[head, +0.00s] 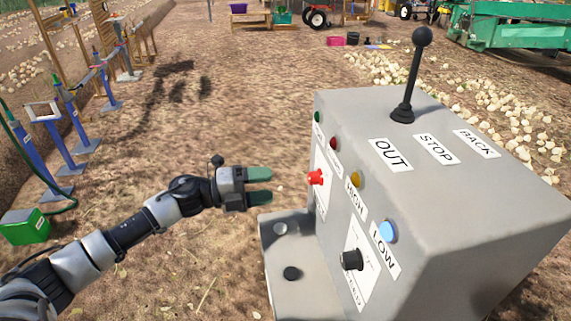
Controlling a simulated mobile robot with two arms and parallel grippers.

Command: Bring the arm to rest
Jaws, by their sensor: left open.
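My left arm comes in from the lower left, and its gripper (259,187) points right with its two green-tipped fingers apart and nothing between them. The gripper is in the air just left of a grey control box (460,210), apart from the box's red knob (316,177). The box has a black lever (411,75) standing up from its top, beside labels OUT, STOP and BACK. A black knob (352,260), a yellow button (355,180) and a blue button (388,231) are on its front face. My right gripper is not in view.
A grey ledge (310,285) juts from the box below the gripper. A green box (25,226) and several blue stands (62,165) are at the left. Onions lie in rows behind the box. A red-wheeled tractor (317,18) and green machinery (515,30) stand far back. The middle ground is clear.

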